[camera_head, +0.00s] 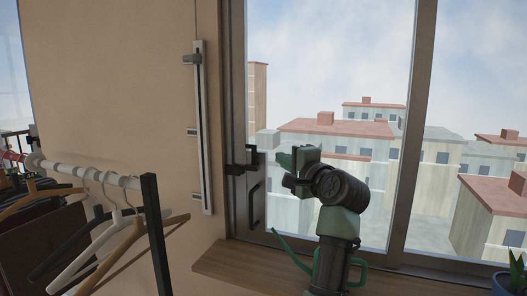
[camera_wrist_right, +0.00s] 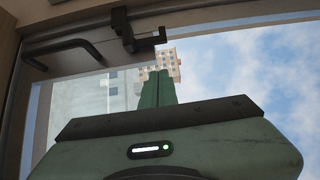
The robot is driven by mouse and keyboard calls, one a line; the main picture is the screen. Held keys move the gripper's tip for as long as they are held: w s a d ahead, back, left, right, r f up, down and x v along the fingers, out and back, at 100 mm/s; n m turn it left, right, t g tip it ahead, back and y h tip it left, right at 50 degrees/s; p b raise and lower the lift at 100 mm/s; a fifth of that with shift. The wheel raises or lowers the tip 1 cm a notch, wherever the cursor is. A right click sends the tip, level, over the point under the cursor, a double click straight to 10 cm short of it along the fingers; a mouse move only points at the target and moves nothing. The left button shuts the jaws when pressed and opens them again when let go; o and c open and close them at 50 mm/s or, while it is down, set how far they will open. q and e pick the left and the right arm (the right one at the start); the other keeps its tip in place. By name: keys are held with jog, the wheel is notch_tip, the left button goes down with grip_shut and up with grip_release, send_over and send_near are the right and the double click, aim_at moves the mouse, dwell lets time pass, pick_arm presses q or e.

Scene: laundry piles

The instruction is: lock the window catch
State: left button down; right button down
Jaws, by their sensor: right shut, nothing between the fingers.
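The dark window catch (camera_head: 240,168) sits on the left upright of the window frame (camera_head: 238,100), above a dark pull handle (camera_head: 256,208). In the right wrist view the catch (camera_wrist_right: 130,32) is at the top, with its hooked arm pointing right, and the handle (camera_wrist_right: 65,48) is to its left. My right gripper (camera_head: 282,160) is just right of the catch in the head view, apart from it in the picture. Its green fingers (camera_wrist_right: 158,82) are shut together and empty, their tips below the catch in the wrist view. Whether the catch is locked I cannot tell. My left gripper is not in view.
A green watering can (camera_head: 290,257) stands on the wooden sill (camera_head: 225,268), partly hidden behind my right arm. A potted plant (camera_head: 510,284) is at the right. A clothes rail (camera_head: 95,176) with hangers stands at the left. A vertical slider rail (camera_head: 203,130) is on the wall.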

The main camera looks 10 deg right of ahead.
aim_at(257, 151)
jog(key=w, duration=0.2)
jog(key=w+p, duration=0.1)
jog(key=shift+w+a, duration=0.35)
jog(key=shift+a, duration=0.05)
jog(key=shift+w+a+p, duration=0.4)
jog(key=shift+w+a, duration=0.3)
jog(key=shift+a, duration=0.35)
jog(key=shift+w+a, duration=0.25)
jog(key=shift+a, duration=0.3)
